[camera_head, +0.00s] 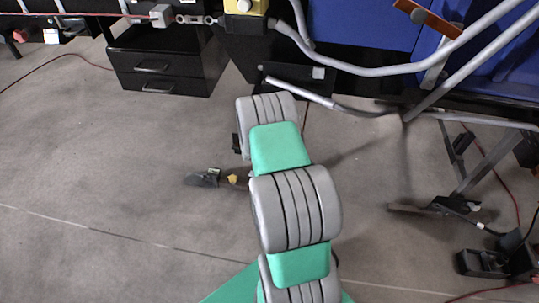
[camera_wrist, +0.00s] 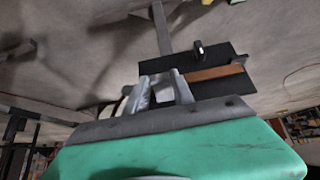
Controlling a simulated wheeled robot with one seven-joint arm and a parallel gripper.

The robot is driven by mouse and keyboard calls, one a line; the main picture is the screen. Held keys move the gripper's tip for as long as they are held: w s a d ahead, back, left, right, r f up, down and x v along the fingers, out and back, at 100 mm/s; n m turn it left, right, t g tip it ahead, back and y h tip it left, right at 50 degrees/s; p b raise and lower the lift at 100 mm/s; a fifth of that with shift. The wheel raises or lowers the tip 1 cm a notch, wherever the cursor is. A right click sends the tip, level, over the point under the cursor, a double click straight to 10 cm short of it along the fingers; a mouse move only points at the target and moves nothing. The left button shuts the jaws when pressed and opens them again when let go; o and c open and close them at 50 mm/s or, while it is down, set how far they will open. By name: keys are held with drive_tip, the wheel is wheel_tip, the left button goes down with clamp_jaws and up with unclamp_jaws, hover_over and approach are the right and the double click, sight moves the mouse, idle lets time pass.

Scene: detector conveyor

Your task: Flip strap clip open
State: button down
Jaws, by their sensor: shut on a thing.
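In the wrist view, my gripper (camera_wrist: 160,78) reaches up from its grey mount with two light grey fingers. Its fingertips meet the near edge of a dark flat piece (camera_wrist: 177,65), and the fingers are shut on it with a gap showing between them. A brown strip (camera_wrist: 215,72) lies along this piece, and a small black knob (camera_wrist: 198,48) stands above it. I cannot tell for sure whether this piece is the strap clip. In the head view, my arm covers the middle and I cannot make out the fingertips or a clip.
In the head view, a black drawer unit (camera_head: 165,70) stands at upper left. Bent grey tubes (camera_head: 375,70) cross the upper right in front of blue panels (camera_head: 365,22). An orange strip (camera_head: 430,18) sits at the top right. The grey floor (camera_head: 110,165) at left is clear.

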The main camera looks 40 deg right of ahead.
drive_tip(key=shift+s, duration=0.1)
drive_tip(key=c, duration=1.1)
unclamp_jaws()
drive_tip(key=shift+r, duration=0.1)
drive_tip(key=s+a, duration=0.3)
drive_tip(key=s+a+r+p, duration=0.1)
drive_tip(key=s+a, duration=0.2)
drive_tip(key=a, duration=0.1)
drive_tip(key=s+a+r+p, duration=0.1)
drive_tip(key=s+a, duration=0.1)
drive_tip(key=a, duration=0.1)
drive_tip(key=shift+s+a+r, duration=0.1)
drive_tip(key=shift+s+a, duration=0.05)
drive_tip(key=shift+s, duration=0.25)
